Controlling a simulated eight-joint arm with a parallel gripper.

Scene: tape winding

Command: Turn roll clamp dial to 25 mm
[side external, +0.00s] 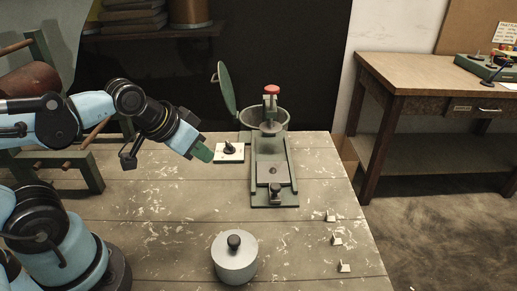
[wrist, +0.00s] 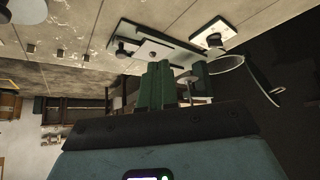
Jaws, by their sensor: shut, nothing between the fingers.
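A black dial knob (side external: 230,147) sits on a white square plate (side external: 221,158) on the table, left of the green clamp fixture (side external: 259,187). I take it for the roll clamp dial; its markings are too small to read. In the wrist view the knob (wrist: 214,40) and plate (wrist: 224,27) show at the upper right, beyond my fingers. My gripper (side external: 205,156) is shut and empty, with its green fingers just left of the plate and apparently apart from the knob. The shut fingers also show in the wrist view (wrist: 158,66).
A round bin (side external: 279,121) with an open green lid (side external: 226,88) stands behind the fixture. The fixture carries a red-topped post (side external: 271,89). A grey lidded pot (side external: 234,262) stands at the front. Several small clips (side external: 336,239) lie at the right edge.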

